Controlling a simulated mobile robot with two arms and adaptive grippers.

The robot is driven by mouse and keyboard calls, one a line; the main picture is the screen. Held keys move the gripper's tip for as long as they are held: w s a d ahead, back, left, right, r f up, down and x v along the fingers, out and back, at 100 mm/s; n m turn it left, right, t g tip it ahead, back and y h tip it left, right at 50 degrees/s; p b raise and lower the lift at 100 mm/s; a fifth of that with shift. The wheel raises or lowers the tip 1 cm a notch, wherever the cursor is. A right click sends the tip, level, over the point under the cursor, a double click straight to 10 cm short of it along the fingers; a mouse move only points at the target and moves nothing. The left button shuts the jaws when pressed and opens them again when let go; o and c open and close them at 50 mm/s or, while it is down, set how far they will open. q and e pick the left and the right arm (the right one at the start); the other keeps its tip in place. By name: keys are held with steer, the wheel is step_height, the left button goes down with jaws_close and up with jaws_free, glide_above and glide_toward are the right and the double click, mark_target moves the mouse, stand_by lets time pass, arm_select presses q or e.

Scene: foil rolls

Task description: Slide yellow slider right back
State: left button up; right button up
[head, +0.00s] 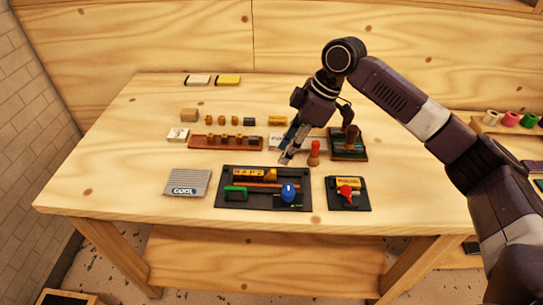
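A black panel (222,204) lies near the front middle of the table. A yellow-orange piece (270,174), which looks like the yellow slider, sits at the right end of a row of yellow lettered blocks (248,175) in the panel's upper part. My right gripper (286,160) points down just above and behind the panel's top edge, a little right of the yellow piece and apart from it. Its fingertips are too small to show whether they are open, and no held object shows. My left gripper is out of view.
The panel also carries a green handle (235,192) and a blue knob (289,193). A smaller black panel with a red lever (346,191) lies to the right. A red-orange peg (314,154) stands close beside my gripper. A grey "COOL" board (187,182) lies left.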

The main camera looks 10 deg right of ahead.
mark_target(274, 171)
steer(key=f, duration=0.1)
steer(key=a+f, duration=0.2)
steer(key=f, duration=0.1)
steer(key=shift+s+p, duration=0.4)
steer(key=shift+w+x, duration=0.25)
steer(key=shift+x, duration=0.85)
steer(key=shift+f, duration=0.25)
steer(key=c, duration=0.7)
jaws_close()
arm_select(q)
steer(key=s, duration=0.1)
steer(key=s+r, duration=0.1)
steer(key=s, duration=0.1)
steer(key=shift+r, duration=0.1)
